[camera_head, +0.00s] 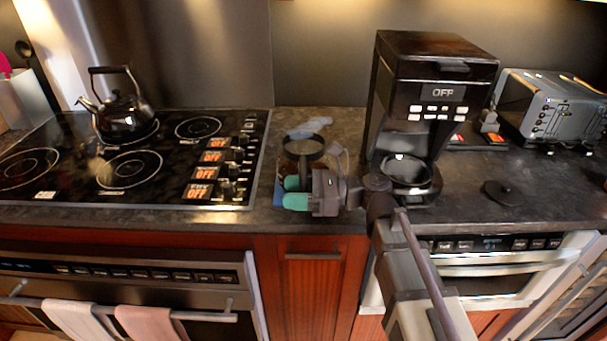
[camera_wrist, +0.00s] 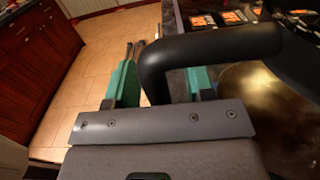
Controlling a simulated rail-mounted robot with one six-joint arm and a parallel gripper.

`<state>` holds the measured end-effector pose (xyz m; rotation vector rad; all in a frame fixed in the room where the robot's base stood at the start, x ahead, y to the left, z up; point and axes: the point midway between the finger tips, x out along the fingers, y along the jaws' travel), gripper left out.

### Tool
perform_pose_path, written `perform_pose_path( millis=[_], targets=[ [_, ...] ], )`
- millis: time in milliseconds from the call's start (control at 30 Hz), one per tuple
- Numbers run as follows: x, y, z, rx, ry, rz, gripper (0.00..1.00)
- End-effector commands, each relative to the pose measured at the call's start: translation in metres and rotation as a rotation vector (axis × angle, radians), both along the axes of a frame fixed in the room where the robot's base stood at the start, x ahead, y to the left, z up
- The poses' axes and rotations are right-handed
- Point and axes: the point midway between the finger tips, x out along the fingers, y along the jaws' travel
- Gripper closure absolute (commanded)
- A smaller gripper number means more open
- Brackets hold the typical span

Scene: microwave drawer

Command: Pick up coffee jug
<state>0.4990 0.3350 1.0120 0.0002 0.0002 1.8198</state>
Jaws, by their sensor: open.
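The coffee jug (camera_head: 303,147) stands on the counter strip between the cooktop and the coffee maker, with a dark rim and a clear body. In the wrist view its glassy, gold-tinted body (camera_wrist: 253,95) is at the right, and its black handle (camera_wrist: 156,75) bends down between my fingers. My gripper (camera_head: 294,192) is at the counter's front edge, in front of the jug. Its teal fingers are open, one on each side of the handle in the wrist view (camera_wrist: 162,84). Contact with the handle cannot be told. My gripper partly hides the jug's lower part.
The coffee maker (camera_head: 425,75) stands to the right, its display reading OFF. A black lid-like disc (camera_head: 503,192) lies beside it, with a toaster (camera_head: 552,108) behind. A kettle (camera_head: 122,112) sits on the cooktop (camera_head: 85,180) at the left. Bare counter shows around the disc.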

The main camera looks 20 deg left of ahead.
Motion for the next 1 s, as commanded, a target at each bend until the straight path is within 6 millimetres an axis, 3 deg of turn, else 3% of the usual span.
perform_pose_path(
  millis=[100,600,1000],
  targets=[
    [0.0001,-0.0005,0.0,0.0,0.0,0.0,0.53],
    [0.0002,-0.0008,0.0,0.0,0.0,0.0,1.0],
    [0.0002,-0.0009,0.0,0.0,0.0,0.0,1.0]
  ],
)
